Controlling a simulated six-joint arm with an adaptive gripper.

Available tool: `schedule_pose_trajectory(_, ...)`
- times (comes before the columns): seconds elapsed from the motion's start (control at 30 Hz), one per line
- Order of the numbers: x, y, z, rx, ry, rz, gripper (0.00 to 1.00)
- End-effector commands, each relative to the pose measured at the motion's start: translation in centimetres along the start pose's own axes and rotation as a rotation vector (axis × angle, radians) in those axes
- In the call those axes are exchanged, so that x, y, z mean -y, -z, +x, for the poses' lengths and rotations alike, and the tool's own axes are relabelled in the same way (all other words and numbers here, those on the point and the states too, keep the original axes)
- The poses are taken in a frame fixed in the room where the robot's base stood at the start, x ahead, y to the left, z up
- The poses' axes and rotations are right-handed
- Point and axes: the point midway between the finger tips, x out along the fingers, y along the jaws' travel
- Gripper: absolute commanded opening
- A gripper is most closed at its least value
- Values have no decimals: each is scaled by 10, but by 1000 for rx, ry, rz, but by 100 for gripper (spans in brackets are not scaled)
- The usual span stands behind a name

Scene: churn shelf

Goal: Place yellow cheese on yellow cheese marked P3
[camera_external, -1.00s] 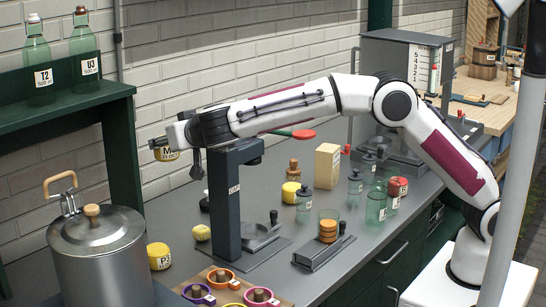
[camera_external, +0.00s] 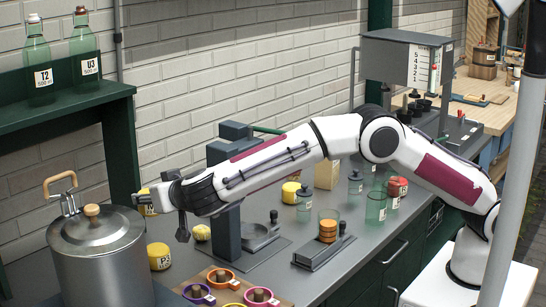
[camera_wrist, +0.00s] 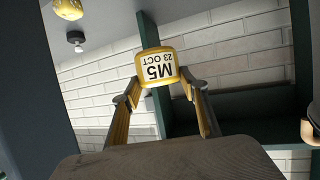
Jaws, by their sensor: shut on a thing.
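A yellow cheese (camera_external: 144,205) is held in my gripper (camera_external: 157,197). In the wrist view the held cheese (camera_wrist: 156,58) sits between the two fingertips, its label reading M5, 23 OCT, upside down. In the external view it is mostly hidden by the gripper. A second yellow cheese (camera_external: 158,257) stands on the grey counter right of the metal churn, with a label that starts with P; the rest is hard to read. My gripper is above and slightly left of it, with a clear gap between the two cheeses.
The metal churn (camera_external: 98,250) with a wooden-knobbed lid stands close at the left. A dark green shelf (camera_external: 66,122) with two bottles is behind it. A press stand (camera_external: 226,222) and a lumpy yellow piece (camera_external: 201,232) are to the right. Coloured rings (camera_external: 224,277) lie in front.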

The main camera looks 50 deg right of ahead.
Motion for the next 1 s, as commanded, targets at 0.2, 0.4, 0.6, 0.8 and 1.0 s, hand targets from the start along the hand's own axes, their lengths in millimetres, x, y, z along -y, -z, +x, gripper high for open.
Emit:
schedule_pose_trajectory(0.2,0,-15,6,1,-1,-2,18)
schedule_pose_trajectory(0.4,0,-37,15,1,0,-2,18)
schedule_pose_trajectory(0.6,0,-46,19,0,1,-1,18)
schedule_pose_trajectory(0.8,0,-45,19,0,1,0,18)
schedule_pose_trajectory(1.0,0,-51,21,0,0,-1,18)
